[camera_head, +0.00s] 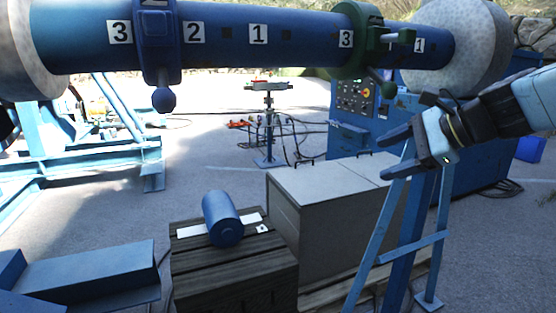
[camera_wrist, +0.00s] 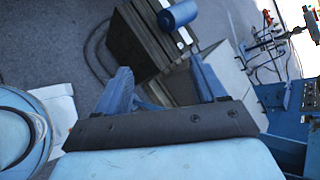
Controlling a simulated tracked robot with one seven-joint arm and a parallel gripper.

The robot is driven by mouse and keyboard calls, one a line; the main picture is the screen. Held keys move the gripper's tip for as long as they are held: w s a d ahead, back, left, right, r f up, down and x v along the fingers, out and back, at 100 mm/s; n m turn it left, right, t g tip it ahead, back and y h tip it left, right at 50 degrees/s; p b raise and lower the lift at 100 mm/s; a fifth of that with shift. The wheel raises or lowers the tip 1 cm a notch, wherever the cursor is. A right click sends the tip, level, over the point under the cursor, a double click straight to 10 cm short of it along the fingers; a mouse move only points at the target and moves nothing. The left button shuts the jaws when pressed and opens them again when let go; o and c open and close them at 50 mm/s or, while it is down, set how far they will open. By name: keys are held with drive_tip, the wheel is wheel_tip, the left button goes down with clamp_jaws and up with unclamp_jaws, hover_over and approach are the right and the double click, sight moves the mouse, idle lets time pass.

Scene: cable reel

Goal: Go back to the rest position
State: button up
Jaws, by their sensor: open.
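My gripper (camera_head: 388,157) is at the right in the head view, below the right part of the blue reel shaft (camera_head: 290,38). Its two fingers are apart with nothing between them. In the wrist view the open fingers of my gripper (camera_wrist: 163,88) frame part of the dark crate below. A blue cylinder (camera_head: 221,218) lies on the wooden crate (camera_head: 235,275), well left of and below my gripper. The cylinder also shows at the top of the wrist view (camera_wrist: 178,15).
A blue clamp (camera_head: 161,45) and a green clamp (camera_head: 362,42) sit around the shaft. A grey box (camera_head: 325,200) stands beside the crate. Blue stand legs (camera_head: 410,235) rise close below my gripper. A blue control cabinet (camera_head: 350,100) and a tool stand (camera_head: 269,120) are behind. Open paving lies between.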

drive_tip(key=s+d+f+n+g+h, duration=0.1)
drive_tip(key=s+f+n+h, duration=0.6)
drive_tip(key=n, duration=0.9)
drive_tip(key=shift+s+f+n+g+h, duration=0.35)
drive_tip(key=shift+s+h, duration=0.35)
drive_tip(key=shift+s, duration=0.45)
idle(0.3)
